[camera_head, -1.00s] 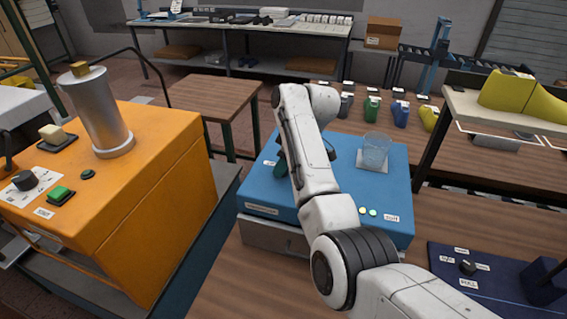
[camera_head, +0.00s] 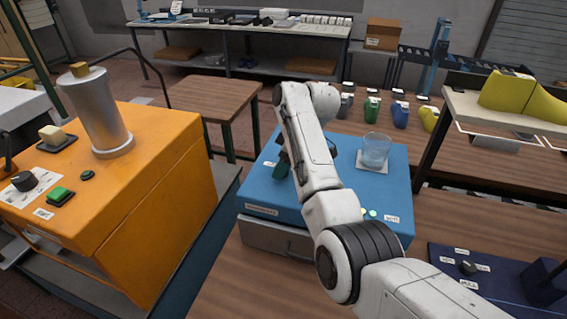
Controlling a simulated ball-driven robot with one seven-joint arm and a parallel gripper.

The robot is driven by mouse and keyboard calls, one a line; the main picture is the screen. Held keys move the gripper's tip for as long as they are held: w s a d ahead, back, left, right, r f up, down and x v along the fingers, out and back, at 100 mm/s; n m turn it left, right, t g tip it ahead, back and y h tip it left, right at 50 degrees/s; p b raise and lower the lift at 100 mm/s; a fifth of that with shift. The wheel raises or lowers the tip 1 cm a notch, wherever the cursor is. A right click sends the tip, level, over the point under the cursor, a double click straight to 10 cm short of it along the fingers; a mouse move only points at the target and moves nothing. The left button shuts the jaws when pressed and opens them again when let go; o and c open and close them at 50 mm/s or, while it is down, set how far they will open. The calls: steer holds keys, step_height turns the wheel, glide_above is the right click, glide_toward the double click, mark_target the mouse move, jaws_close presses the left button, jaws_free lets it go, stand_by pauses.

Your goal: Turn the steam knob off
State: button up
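Two dark knobs are in view, and I cannot read which one is marked steam. One black knob (camera_head: 25,180) sits on a white plate on top of the orange machine (camera_head: 150,235) at the left. A smaller black knob (camera_head: 467,268) sits among small labels on the dark blue panel (camera_head: 440,285) at the lower right. My white arm crosses the middle, over the blue box (camera_head: 390,190). A dark green thing (camera_head: 282,166) shows partly beside the arm on the blue box.
A clear glass (camera_head: 375,150) stands on the blue box. A metal cylinder (camera_head: 98,112) and a green button (camera_head: 60,194) are on the orange machine. Several coloured shoe lasts stand behind the box. A shelf with a yellow last (camera_head: 505,92) is at the right.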

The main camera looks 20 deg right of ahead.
steer(key=shift+o, duration=0.2)
steer(key=b+v, duration=0.1)
steer(key=v, duration=0.9)
steer(key=shift+r+b, duration=0.35)
steer(key=shift+s+d, duration=0.1)
